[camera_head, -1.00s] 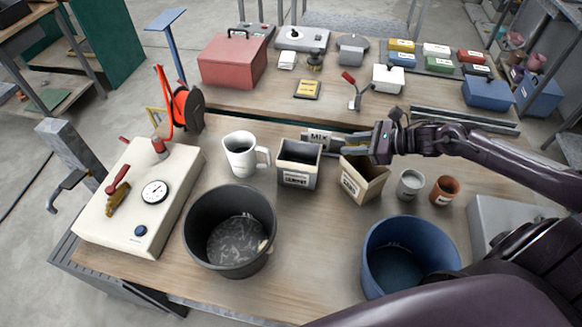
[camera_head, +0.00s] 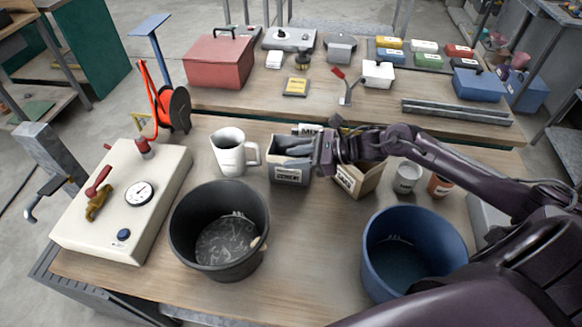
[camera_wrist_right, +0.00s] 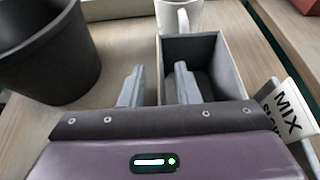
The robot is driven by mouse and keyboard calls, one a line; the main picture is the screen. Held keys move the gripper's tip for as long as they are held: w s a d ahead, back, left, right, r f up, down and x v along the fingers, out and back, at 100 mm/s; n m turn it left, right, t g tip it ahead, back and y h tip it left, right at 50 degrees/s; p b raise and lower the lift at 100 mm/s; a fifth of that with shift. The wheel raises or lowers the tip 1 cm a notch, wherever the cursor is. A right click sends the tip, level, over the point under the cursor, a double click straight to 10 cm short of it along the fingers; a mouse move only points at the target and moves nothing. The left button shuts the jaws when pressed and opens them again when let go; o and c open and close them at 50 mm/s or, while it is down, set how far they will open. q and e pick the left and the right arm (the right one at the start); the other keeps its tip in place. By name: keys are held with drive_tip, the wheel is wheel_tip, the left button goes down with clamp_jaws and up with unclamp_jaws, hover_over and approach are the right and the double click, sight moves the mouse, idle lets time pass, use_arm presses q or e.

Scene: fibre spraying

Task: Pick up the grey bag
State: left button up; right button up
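The grey bag (camera_head: 290,175) is an open-topped, box-shaped container with a dark interior and a label that seems to read "CEMENT". It stands upright on the near table. My right gripper (camera_head: 297,148) is at its top, reaching in from the right. In the right wrist view, the gripper (camera_wrist_right: 158,82) is open, with one finger over the opening of the grey bag (camera_wrist_right: 222,48) and the other outside its left wall. The wall lies between the fingers; I cannot tell whether they touch it. My left gripper is not in view.
A tan box (camera_head: 362,178) stands close on the right, partly behind my arm. A white jug (camera_head: 229,152) is on the left, and a black bucket (camera_head: 220,228) is in front.

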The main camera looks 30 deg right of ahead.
drive_tip(key=shift+x, duration=1.25)
drive_tip(key=shift+s+d, duration=0.1)
clamp_jaws()
drive_tip(key=shift+r, duration=0.1)
